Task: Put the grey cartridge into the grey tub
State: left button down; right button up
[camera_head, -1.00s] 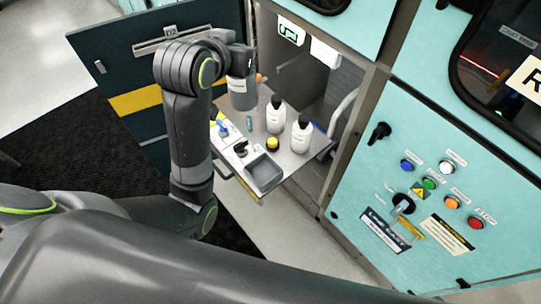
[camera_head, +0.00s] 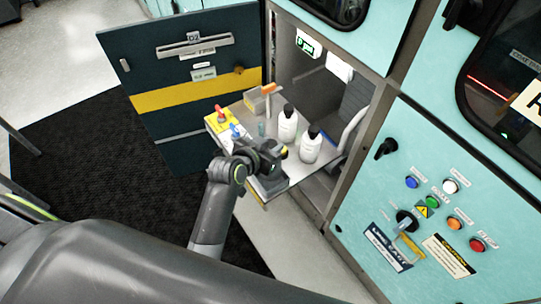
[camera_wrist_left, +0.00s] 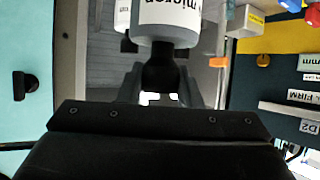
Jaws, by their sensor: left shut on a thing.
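My left gripper (camera_head: 270,156) is over the grey tub (camera_head: 272,190) at the front edge of the shelf and hides much of it. In the left wrist view the gripper's fingers are shut on the dark neck of the grey cartridge (camera_wrist_left: 168,34), a pale cylinder with "micron" lettering. The cartridge reaches away from the wrist camera. In the head view the gripper and wrist largely hide it, so I cannot tell whether it is inside the tub or above it. My right gripper is not in view.
Two white bottles (camera_head: 287,125) (camera_head: 311,147) with black caps stand close behind the gripper. A small box (camera_head: 253,101), an orange-topped item (camera_head: 268,89) and a yellow block with a red knob (camera_head: 220,114) are farther back. The dark open door (camera_head: 190,75) stands left.

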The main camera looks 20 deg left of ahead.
pick_arm(q)
jog(key=shift+f, duration=2.05)
jog(key=c, duration=1)
grip_release()
jog(key=shift+f, duration=0.1)
jog(key=shift+c, duration=0.2)
jog(key=shift+r, duration=0.25)
jog(key=v, duration=1.2)
jog(key=shift+b, duration=0.4)
